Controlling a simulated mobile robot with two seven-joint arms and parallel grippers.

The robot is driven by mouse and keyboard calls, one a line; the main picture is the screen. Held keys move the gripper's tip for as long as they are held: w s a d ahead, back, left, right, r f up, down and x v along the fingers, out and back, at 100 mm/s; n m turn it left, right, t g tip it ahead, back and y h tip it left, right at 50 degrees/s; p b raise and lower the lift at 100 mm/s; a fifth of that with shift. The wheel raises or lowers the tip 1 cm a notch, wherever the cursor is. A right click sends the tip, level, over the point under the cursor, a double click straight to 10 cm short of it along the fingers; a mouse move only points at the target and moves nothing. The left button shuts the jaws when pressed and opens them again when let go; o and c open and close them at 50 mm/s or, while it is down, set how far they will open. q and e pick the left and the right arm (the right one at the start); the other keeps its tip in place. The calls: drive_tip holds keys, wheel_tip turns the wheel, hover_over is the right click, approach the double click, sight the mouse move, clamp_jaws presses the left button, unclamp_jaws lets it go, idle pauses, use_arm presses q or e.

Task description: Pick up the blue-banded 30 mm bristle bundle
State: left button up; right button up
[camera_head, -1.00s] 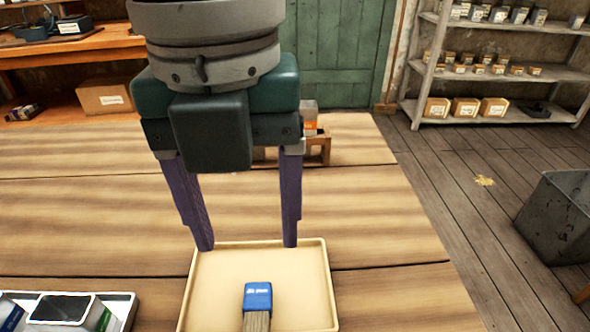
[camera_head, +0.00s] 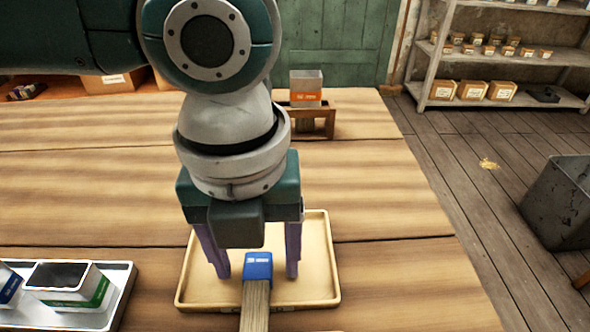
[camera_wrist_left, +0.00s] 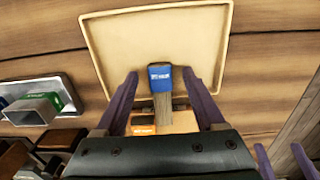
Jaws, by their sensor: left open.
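The blue-banded bristle bundle (camera_head: 257,270) has its blue band over the shallow tan tray (camera_head: 327,240); its brown bristles extend toward me past the tray's front edge. My left gripper (camera_head: 257,276) is open above the tray, with one purple finger on each side of the blue band. The wrist view shows the bundle (camera_wrist_left: 160,77) between the left fingertips (camera_wrist_left: 160,73), with gaps on both sides. Whether the tips are level with the band is hard to tell. Two purple finger-like parts, possibly my right gripper (camera_wrist_left: 283,160), show at the lower right of the wrist view.
A white tray (camera_head: 122,285) with a green-labelled container (camera_head: 65,284) stands at left. An orange-labelled container (camera_head: 307,88) is in a wooden rack (camera_head: 318,118) at the back. A dark bin (camera_head: 560,205) stands at right. The tabletop right of the tan tray is clear.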

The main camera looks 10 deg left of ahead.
use_arm(q)
clamp_jaws()
idle(0.4)
drive_tip(key=shift+r, duration=0.15)
